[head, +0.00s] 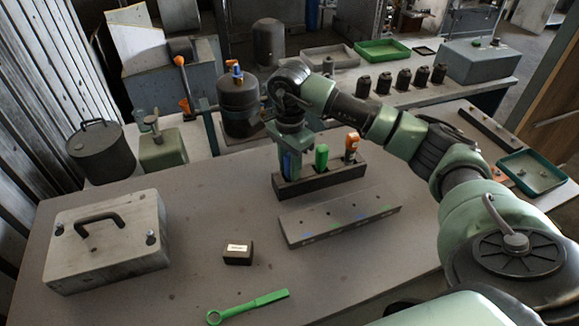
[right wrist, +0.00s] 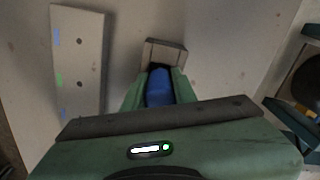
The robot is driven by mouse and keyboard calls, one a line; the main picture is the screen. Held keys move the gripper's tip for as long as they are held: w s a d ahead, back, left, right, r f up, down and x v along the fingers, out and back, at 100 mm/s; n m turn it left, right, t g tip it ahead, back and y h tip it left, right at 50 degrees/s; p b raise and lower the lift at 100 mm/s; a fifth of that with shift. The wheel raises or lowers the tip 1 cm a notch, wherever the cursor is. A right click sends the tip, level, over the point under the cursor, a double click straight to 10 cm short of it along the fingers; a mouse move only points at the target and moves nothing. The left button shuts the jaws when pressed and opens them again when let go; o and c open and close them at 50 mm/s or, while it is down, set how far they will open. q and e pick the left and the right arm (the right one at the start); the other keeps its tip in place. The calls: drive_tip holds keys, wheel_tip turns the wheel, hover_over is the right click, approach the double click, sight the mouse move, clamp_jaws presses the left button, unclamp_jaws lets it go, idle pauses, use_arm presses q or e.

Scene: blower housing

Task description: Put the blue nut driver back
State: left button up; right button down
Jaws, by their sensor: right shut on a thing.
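The blue nut driver (head: 287,163) is upright between the fingers of my right gripper (head: 290,167), at the left end of a dark rack (head: 335,179). Its blue handle also shows between the fingers in the right wrist view (right wrist: 159,88). My right gripper is shut on this handle. The tip of the driver is hidden, so I cannot tell how deep it sits in the rack. A green-handled driver (head: 321,156) and an orange-handled one (head: 351,146) stand in the rack to the right. My left gripper is not in view.
A grey strip (head: 340,214) with holes and coloured marks lies in front of the rack. A green ring wrench (head: 248,306), a small dark labelled box (head: 238,253) and a grey case (head: 107,243) are on the table. A dark cylinder (head: 239,105) stands behind the gripper.

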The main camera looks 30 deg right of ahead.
drive_tip(key=c, duration=0.6)
unclamp_jaws()
drive_tip(key=shift+r, duration=0.1)
drive_tip(key=shift+r+p, duration=2.45)
drive_tip(key=shift+r, duration=1.45)
